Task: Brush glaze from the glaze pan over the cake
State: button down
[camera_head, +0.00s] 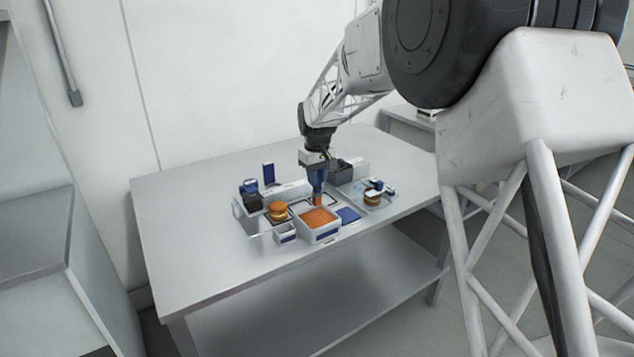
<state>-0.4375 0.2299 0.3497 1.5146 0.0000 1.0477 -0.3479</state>
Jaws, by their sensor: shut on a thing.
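The glaze pan (333,234) is a white square container filled with orange glaze, near the middle of the table's front part. My gripper (317,172) points down just behind and above the pan. It is shut on a blue brush (317,185) with an orange lower end. The brush tip is at the pan's back edge in the picture; I cannot tell whether it touches the glaze. A golden-brown round cake (278,212) stands left of the pan. Another brown round (372,198) with pale and dark pieces on top is on a tray to the right.
A small white box (285,235) stands front left of the pan. A blue flat square (348,215) lies to its right. Dark-filled containers (253,203) and an upright blue item (268,174) stand at left and back. The grey table (195,255) is clear at left.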

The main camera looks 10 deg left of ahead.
jog(key=shift+r, duration=0.65)
jog(key=w+d+f+m, duration=0.3)
jog(key=w+d+m, duration=0.1)
jog(key=d, duration=0.5)
jog(key=w+d+f+m, duration=0.3)
jog(key=w+d+m, duration=0.1)
jog(key=d, duration=0.5)
jog(key=w+d+f+m, duration=0.4)
jog(key=d, duration=0.5)
jog(key=s+d+f+n, duration=0.1)
jog(key=s+d+f, duration=0.3)
jog(key=f, duration=0.9)
jog(key=s+d+f+n, duration=0.1)
jog(key=s+d+f, duration=0.4)
jog(key=f, duration=0.8)
jog(key=s+d+f+n, duration=0.1)
jog(key=s+d+f, duration=0.3)
jog(key=f, duration=0.9)
jog(key=d, duration=0.3)
jog(key=shift+s+d+f, duration=0.2)
jog(key=shift+d+f, duration=0.15)
jog(key=shift+d, duration=0.05)
jog(key=shift+r, duration=0.1)
